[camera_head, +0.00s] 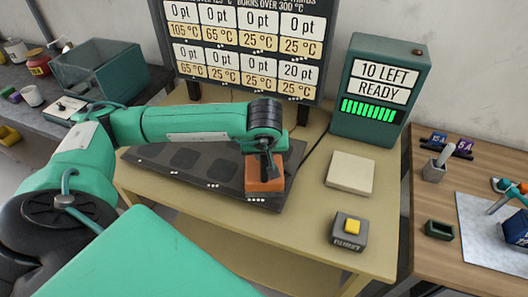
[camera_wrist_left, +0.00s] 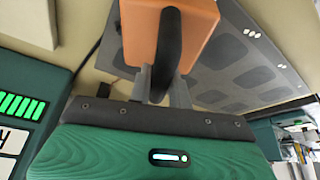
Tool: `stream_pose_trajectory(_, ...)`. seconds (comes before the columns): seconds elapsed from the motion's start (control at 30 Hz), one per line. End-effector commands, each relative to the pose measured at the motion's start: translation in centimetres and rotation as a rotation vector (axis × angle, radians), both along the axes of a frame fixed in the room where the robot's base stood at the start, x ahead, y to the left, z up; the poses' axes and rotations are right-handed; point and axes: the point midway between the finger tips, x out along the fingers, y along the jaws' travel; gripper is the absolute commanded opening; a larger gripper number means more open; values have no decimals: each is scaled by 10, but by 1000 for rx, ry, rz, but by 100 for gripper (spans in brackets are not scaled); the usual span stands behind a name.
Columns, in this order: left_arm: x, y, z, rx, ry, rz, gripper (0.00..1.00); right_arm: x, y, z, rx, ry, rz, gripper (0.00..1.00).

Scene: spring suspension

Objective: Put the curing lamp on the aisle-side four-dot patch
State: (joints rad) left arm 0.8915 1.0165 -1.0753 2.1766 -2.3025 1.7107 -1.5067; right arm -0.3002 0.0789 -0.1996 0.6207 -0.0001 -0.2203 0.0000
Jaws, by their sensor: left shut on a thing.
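The curing lamp, an orange block (camera_head: 264,184) with a dark handle, is at the right end of the dark patch board (camera_head: 222,195). My left gripper (camera_head: 267,168) is shut on the lamp's handle from above. The wrist view shows the fingers (camera_wrist_left: 166,88) around the black handle (camera_wrist_left: 168,45), with the orange body (camera_wrist_left: 203,25) beyond. The four-dot mark (camera_head: 256,199) shows just in front of the lamp, and its patch is mostly hidden by it. I cannot tell whether the lamp touches the board. My right gripper is not in view.
A green machine reading "10 LEFT READY" (camera_head: 378,95) stands at the back right. A pale square pad (camera_head: 350,173) and a grey box with a yellow button (camera_head: 350,231) are on the table right of the board. A sign board (camera_head: 245,45) stands behind.

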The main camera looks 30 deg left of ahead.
Motion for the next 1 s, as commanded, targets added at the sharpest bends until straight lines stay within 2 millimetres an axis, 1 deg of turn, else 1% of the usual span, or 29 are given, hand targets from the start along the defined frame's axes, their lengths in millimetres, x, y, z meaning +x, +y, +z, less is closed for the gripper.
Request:
stream_pose_trajectory(0.23,0,0,-3,0,-3,-1,0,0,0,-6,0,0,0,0)
stream_pose_trajectory(0.27,0,0,-3,-1,-1,0,23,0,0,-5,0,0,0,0)
stream_pose_trajectory(0.3,0,0,-2,0,0,-1,31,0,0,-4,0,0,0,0)
stream_pose_trajectory(0.37,0,0,-2,0,0,-1,41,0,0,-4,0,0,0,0)
stream_pose_trajectory(0.63,0,0,-2,0,0,-1,41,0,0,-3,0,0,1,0)
stream_pose_trajectory(0.77,0,0,3,0,0,-1,41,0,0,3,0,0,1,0)
stream_pose_trajectory(0.8,-1,-2,6,-2,-4,-2,41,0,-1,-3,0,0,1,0)
stream_pose_trajectory(0.87,-4,-5,15,-3,-4,-2,41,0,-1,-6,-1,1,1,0)
stream_pose_trajectory(1.0,-14,-12,44,-3,-7,-4,41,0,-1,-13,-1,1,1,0)
